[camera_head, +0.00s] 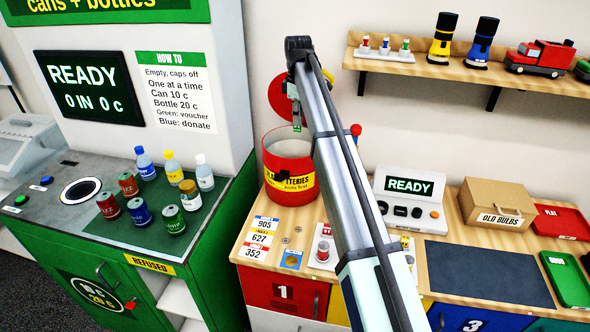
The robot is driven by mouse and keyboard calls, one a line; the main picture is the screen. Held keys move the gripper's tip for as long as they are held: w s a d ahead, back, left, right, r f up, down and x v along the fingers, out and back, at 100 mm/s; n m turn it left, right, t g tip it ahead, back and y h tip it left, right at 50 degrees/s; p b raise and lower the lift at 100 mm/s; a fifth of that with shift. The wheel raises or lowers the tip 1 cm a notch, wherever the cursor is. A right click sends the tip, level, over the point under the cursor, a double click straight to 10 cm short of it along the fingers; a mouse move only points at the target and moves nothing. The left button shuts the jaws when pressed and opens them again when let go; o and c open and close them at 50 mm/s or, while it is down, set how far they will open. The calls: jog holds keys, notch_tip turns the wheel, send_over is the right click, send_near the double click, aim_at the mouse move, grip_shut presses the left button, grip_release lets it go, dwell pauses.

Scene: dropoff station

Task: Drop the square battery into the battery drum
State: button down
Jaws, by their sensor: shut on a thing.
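The battery drum (290,185) is a red, open-topped drum with a yellow label reading "BATTERIES", standing at the back left corner of the wooden counter. Its round red lid (280,95) stands raised behind the opening. My gripper (297,121) points down over the drum's opening, near its back rim. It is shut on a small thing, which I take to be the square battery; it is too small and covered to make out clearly.
The wooden counter (258,238) holds number cards, a white tester (410,200) reading "READY", a cardboard box (497,203) and a dark mat (487,272). A green can-and-bottle machine (150,235) stands left. A wall shelf (400,58) hangs behind at right.

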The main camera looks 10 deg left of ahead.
jog(key=c, duration=1)
grip_release()
jog(key=shift+c, duration=0.2)
notch_tip(320, 180, up, 12)
